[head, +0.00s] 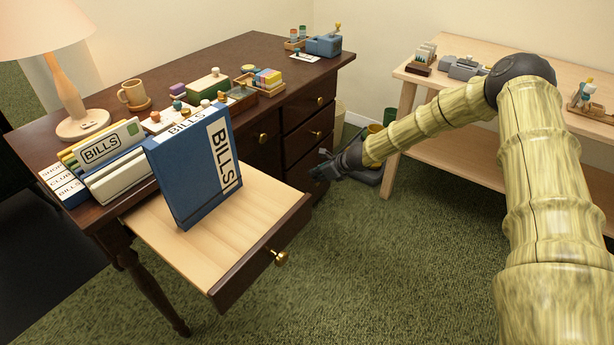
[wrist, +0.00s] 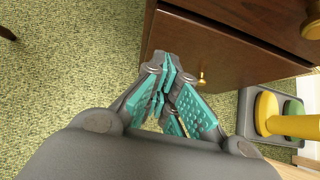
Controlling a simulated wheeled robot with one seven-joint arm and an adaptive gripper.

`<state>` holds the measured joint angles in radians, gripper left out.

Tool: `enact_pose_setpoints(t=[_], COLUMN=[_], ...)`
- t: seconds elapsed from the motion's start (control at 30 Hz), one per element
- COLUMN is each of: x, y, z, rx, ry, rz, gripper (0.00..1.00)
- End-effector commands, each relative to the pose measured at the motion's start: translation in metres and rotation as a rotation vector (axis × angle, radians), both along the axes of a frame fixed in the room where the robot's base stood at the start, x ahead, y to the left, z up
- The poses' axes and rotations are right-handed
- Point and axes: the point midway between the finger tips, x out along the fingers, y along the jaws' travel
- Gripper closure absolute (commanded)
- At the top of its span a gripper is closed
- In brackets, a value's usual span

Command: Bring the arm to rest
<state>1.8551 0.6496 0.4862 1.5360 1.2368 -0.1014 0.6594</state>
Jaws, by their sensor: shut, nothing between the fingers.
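My arm reaches in from the right in the head view and bends down to the left. My gripper (head: 322,166) is at its end, low in front of the desk's right-hand drawers, over the green carpet. In the wrist view my gripper (wrist: 168,75) shows its teal-padded fingers together, with nothing held. The fingertips are close to a dark wooden drawer front (wrist: 215,55); I cannot tell whether they touch it.
A pulled-out desk drawer (head: 255,235) holds an upright blue BILLS box (head: 190,175). The dark desk (head: 225,62) carries a lamp, a mug and small items. A light wooden table (head: 440,160) stands right. A grey tray (wrist: 247,115) lies beside the desk. Open carpet (head: 400,270) lies in front.

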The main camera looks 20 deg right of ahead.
Motion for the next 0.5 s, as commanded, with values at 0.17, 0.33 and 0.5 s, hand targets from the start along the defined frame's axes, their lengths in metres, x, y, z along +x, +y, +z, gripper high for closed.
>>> enact_pose_setpoints(t=[0.17,0.33,0.5], x=[-0.014,-0.021,-0.023], y=[-0.009,-0.014,-0.014], z=[0.021,0.028,0.029], rx=[-0.001,-0.001,-0.002], ry=[-0.001,0.0,0.001], rz=[0.003,0.004,0.007], gripper=[1.0,1.0,1.0])
